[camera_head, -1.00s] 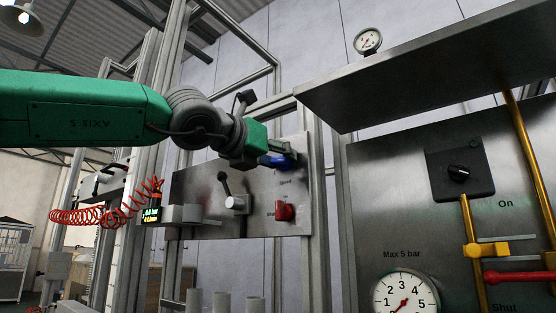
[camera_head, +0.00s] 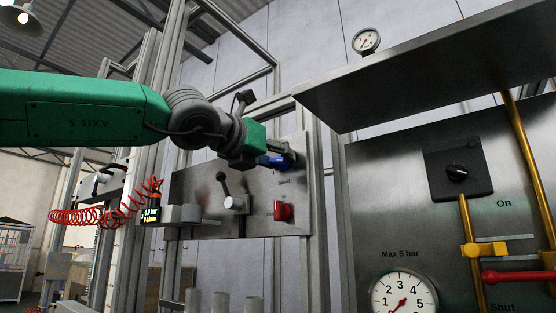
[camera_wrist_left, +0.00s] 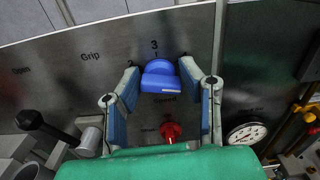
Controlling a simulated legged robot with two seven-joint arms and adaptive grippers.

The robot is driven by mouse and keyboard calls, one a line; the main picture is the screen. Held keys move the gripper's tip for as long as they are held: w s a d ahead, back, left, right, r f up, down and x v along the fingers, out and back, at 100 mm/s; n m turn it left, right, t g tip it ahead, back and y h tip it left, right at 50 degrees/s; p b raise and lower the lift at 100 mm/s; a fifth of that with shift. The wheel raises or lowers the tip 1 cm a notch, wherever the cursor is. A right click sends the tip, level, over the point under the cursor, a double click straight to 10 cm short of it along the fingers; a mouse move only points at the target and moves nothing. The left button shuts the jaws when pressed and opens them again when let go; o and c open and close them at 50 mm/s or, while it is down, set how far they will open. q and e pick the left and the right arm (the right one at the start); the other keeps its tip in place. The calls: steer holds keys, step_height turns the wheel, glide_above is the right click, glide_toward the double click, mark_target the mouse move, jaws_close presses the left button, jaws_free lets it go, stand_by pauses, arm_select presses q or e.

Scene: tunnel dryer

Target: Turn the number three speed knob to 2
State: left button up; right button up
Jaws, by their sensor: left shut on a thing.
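The blue speed knob (camera_wrist_left: 160,77) is on a grey metal panel (camera_head: 190,190), with a "3" printed above it and smaller marks at its sides in the left wrist view. In the head view the knob (camera_head: 274,161) is partly hidden by my gripper. My left gripper (camera_wrist_left: 159,82) is shut on the knob, with one blue-padded finger on each side. It also shows in the head view (camera_head: 279,156). The knob's exact pointer setting is hard to read. My right gripper is not in view.
A red knob (camera_head: 283,211) sits below the blue one, and a black-handled lever (camera_head: 230,191) is to its left. At right are a black rotary switch (camera_head: 458,174), yellow pipes, a red-handled valve (camera_head: 515,277) and a pressure gauge (camera_head: 404,294). A metal shelf (camera_head: 430,70) overhangs there.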

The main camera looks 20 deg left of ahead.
arm_select(q)
steer(key=shift+f, duration=0.2)
steer(key=o, duration=1.1)
steer(key=shift+o, duration=0.2)
steer(key=shift+a+r, duration=0.1)
steer(key=shift+s+a, duration=0.1)
steer(key=shift+s, duration=0.2)
steer(key=v, duration=1.1)
